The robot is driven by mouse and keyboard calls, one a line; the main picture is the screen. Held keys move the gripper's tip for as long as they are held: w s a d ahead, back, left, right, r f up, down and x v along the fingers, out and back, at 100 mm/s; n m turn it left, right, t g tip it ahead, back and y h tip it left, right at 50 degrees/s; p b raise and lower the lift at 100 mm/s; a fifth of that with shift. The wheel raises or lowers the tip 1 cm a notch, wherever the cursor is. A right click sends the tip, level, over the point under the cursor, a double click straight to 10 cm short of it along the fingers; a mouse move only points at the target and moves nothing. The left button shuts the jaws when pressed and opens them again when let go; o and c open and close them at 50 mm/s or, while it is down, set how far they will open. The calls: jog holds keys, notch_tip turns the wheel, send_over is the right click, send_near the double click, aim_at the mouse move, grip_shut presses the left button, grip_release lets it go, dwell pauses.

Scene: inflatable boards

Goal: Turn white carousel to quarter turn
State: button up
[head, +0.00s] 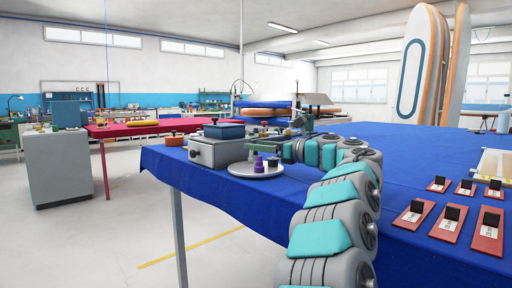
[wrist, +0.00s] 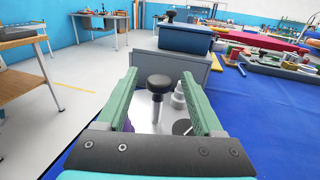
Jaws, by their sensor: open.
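The white carousel (head: 240,171) is a low round disc on the blue-covered table, near its left edge in the head view. A purple bottle (head: 258,166) and a dark-topped item (head: 272,163) stand on it. In the wrist view, part of the carousel (wrist: 142,112) shows between my fingers, with a black knob (wrist: 158,83) on a pale post and a whitish bottle (wrist: 179,98). My gripper (wrist: 160,76) is open, its green fingers on either side of the knob with gaps. In the head view my gripper (head: 262,147) is over the carousel. My gripper hides the carousel's near part in the wrist view.
A grey box (head: 215,152) with a blue lid stands just behind the carousel. Red plates with black blocks (head: 415,213) lie at the table's right. The blue cloth (head: 400,150) between is largely clear. A grey cabinet (head: 58,168) stands on the floor at left.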

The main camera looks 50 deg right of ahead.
send_over(278, 171)
jog(key=shift+d+b, duration=0.2)
jog(key=shift+b, duration=0.25)
jog(key=shift+w, duration=0.1)
